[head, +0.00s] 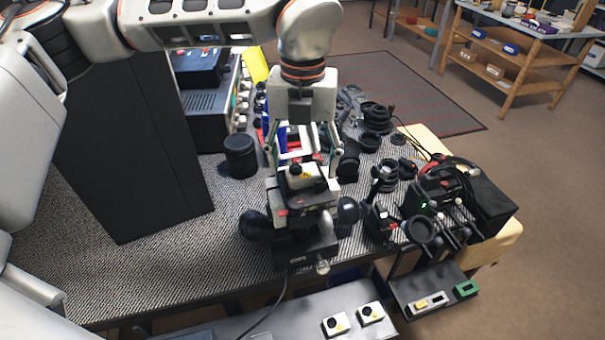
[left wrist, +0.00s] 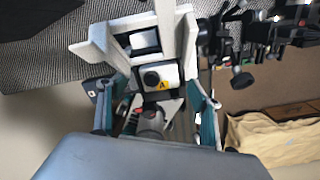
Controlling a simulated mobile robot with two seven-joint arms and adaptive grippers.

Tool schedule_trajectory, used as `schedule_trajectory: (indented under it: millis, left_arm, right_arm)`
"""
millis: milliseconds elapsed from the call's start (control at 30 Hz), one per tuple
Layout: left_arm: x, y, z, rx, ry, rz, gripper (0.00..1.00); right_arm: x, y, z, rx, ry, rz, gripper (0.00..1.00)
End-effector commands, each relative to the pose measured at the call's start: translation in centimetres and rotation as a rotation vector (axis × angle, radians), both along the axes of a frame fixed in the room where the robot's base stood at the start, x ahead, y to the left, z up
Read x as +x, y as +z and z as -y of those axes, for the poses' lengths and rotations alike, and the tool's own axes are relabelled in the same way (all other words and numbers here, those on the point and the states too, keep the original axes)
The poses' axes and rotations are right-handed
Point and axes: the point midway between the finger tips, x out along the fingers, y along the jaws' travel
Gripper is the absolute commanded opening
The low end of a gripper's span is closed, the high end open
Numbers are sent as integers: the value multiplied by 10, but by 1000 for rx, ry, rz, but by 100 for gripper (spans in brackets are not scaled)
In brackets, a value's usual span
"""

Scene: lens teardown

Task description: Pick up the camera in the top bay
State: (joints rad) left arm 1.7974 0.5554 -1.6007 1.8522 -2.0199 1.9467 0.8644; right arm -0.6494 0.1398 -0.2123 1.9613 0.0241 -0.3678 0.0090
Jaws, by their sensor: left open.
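The camera (head: 297,171) is a small light-coloured block with a dark round lens. It sits in the top of the dark stand (head: 305,203) at the table's front edge. In the left wrist view the camera (left wrist: 156,80) shows its black lens and a yellow patch marked A. My left gripper (head: 304,160) points down over the stand, its fingers apart on either side of the camera. In the left wrist view its teal-padded fingers (left wrist: 155,98) flank the camera with gaps and hold nothing. Lower parts of the stand are partly hidden. My right gripper is not in view.
Two similar cameras (head: 336,324) (head: 371,313) lie on a grey surface below the table edge. A black cylinder (head: 240,156) stands left of the gripper. Lens parts (head: 375,117) and a black device (head: 437,195) crowd the right. A large black panel (head: 130,150) stands left.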

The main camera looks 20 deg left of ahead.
Motion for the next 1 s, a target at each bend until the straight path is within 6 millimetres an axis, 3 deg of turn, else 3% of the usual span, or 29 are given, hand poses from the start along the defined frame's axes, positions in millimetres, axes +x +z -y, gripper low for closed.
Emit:
schedule_trajectory:
  millis: [67, 200, 233, 667, 867, 1000]
  left_arm:
    - [0, 0, 0, 0, 0, 0, 65]
    - [0, 0, 0, 0, 0, 0, 31]
    - [0, 0, 0, 0, 0, 0, 26]
    - [0, 5, 0, 0, 1, 1, 26]
    - [1, 26, 0, 0, 1, 3, 26]
    - [1, 53, 0, 0, 1, 5, 26]
  right_arm:
    - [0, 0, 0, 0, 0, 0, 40]
    - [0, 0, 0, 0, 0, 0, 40]
    - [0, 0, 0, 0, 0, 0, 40]
    - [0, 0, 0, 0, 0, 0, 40]
    - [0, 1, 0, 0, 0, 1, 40]
    - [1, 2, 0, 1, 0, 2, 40]
